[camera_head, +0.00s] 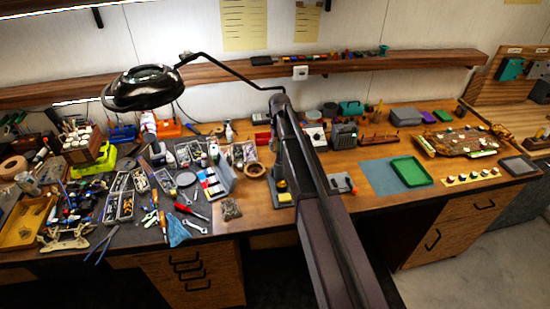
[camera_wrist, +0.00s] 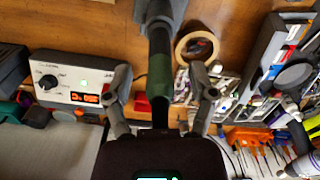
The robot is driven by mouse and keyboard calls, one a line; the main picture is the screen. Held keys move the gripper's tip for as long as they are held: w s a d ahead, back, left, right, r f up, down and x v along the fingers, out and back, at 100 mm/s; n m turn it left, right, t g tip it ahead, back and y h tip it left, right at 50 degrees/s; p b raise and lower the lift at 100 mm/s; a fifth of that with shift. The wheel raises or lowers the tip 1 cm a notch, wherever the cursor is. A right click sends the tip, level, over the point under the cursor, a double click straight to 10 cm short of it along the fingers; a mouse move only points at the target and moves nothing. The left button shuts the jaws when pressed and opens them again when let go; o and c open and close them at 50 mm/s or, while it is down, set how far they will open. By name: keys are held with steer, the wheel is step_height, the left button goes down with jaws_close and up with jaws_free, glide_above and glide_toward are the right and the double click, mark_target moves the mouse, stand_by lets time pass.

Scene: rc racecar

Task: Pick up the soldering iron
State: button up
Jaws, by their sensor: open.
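The soldering iron (camera_wrist: 160,72) shows in the wrist view as a long dark green and black handle, running up to a grey part at the top edge. My gripper (camera_wrist: 161,76) is open, with one finger on each side of the handle and a gap visible on both sides. Whether the handle lies at fingertip depth I cannot tell. In the head view my arm covers the iron and my gripper. A grey-blue stand with a yellow patch (camera_head: 283,186) shows beside my arm there.
A white soldering station (camera_wrist: 72,80) with a red display stands left of the iron in the wrist view. Crowded tools and trays (camera_head: 120,195) fill the bench's left side. A magnifier lamp (camera_head: 145,88) overhangs it.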

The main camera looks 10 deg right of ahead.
stand_by(0.6)
jaws_close()
